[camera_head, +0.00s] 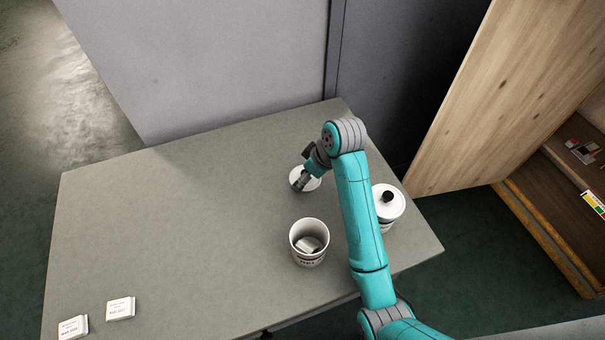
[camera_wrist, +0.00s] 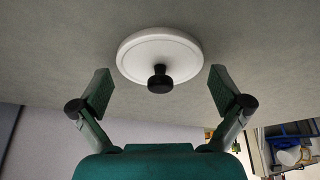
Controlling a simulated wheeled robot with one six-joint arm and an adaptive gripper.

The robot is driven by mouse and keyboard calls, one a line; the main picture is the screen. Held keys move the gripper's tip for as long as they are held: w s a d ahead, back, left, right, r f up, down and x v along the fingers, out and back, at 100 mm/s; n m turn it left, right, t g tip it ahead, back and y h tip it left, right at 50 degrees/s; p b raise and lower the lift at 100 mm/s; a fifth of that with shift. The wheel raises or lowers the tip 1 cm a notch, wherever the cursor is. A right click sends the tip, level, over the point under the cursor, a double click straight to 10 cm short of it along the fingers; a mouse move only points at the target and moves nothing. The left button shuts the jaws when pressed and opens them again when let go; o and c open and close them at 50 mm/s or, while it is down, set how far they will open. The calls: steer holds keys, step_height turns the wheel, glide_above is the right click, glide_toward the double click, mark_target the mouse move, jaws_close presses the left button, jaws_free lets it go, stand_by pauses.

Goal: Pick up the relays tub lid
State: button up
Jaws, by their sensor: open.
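A round white lid (camera_wrist: 160,50) with a black knob (camera_wrist: 160,80) lies on the grey table. In the wrist view it is ahead of my gripper (camera_wrist: 161,92), whose two fingers are open and spread to either side of the knob. Nothing is between the fingertips except the knob's end in line with the gap; I cannot tell the exact distance. In the head view the lid (camera_head: 305,181) is partly hidden by my gripper (camera_head: 303,183). An open white tub (camera_head: 298,256) with dark lettering stands in front of the lid and holds small pale items.
A second white tub (camera_head: 388,206), with its black-knobbed lid on, stands right of my arm, partly hidden by it. Two white labelled packs (camera_head: 120,308) and (camera_head: 73,327) lie at the table's front left. The table's (camera_head: 180,220) left and middle are clear. A wooden cabinet (camera_head: 500,95) is at the right.

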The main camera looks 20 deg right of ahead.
steer(key=c, duration=1)
steer(key=shift+c, duration=0.8)
